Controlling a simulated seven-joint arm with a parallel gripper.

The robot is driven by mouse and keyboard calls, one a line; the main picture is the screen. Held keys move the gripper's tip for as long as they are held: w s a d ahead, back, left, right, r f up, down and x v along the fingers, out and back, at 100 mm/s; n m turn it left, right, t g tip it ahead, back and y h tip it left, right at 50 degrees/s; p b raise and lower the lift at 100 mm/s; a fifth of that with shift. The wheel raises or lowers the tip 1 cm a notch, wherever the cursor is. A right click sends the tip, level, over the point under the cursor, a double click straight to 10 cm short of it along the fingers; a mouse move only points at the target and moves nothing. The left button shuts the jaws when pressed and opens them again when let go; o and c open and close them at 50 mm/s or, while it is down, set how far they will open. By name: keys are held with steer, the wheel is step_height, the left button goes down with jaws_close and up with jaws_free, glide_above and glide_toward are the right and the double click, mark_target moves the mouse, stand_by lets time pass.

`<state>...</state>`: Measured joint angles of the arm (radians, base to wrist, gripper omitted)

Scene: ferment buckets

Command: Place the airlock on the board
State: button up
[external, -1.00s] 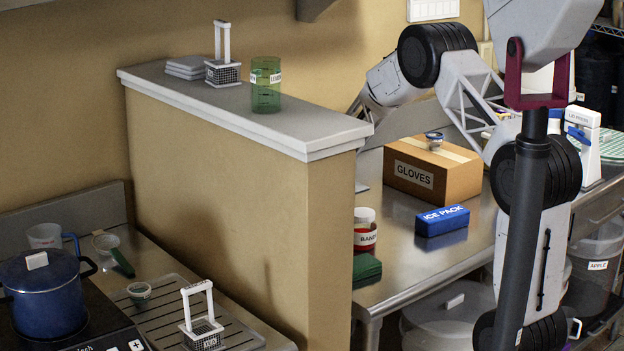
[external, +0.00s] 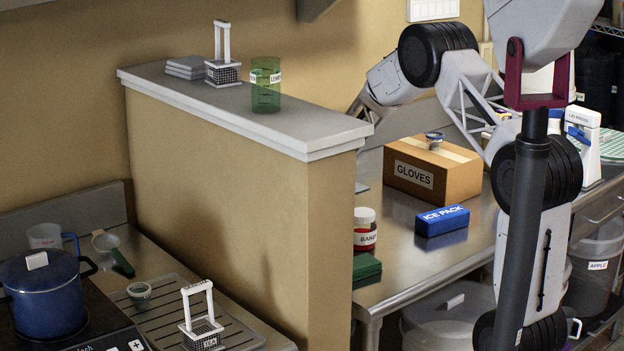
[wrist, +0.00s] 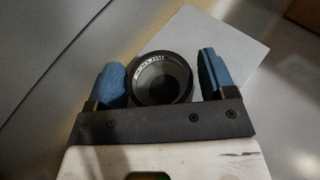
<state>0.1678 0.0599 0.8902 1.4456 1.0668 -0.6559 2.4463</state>
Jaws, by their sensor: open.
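In the wrist view a round, dark-rimmed cup (wrist: 161,82) with a grey inside and a white label strip stands between my fingers. I take it for the airlock; its lettering is too blurred to read surely. My gripper (wrist: 165,85) is open around it, with one blue finger pad on each side. The right pad shows a small gap; the left pad is very close to the rim. A flat light grey board (wrist: 238,70) lies under and beyond the cup. Whether the cup rests on it is unclear. In the external view the half wall hides my fingers and the cup.
The half wall (external: 250,125) stands left, carrying a green beaker (external: 265,92).

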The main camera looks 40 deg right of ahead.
steer(key=shift+v, duration=5.8)
steer(key=shift+r, duration=0.15)
steer(key=s+a+r+n+y, duration=1)
steer(key=s+a+r+n, duration=0.6)
steer(key=n, duration=0.8)
steer(key=s+n+g, duration=0.7)
steer(key=s+n, duration=1.3)
steer(key=s, duration=1.5)
steer(key=shift+s+a+r+n+h, duration=0.3)
steer(key=shift+s+r+n, duration=0.05)
steer(key=shift+n, duration=0.05)
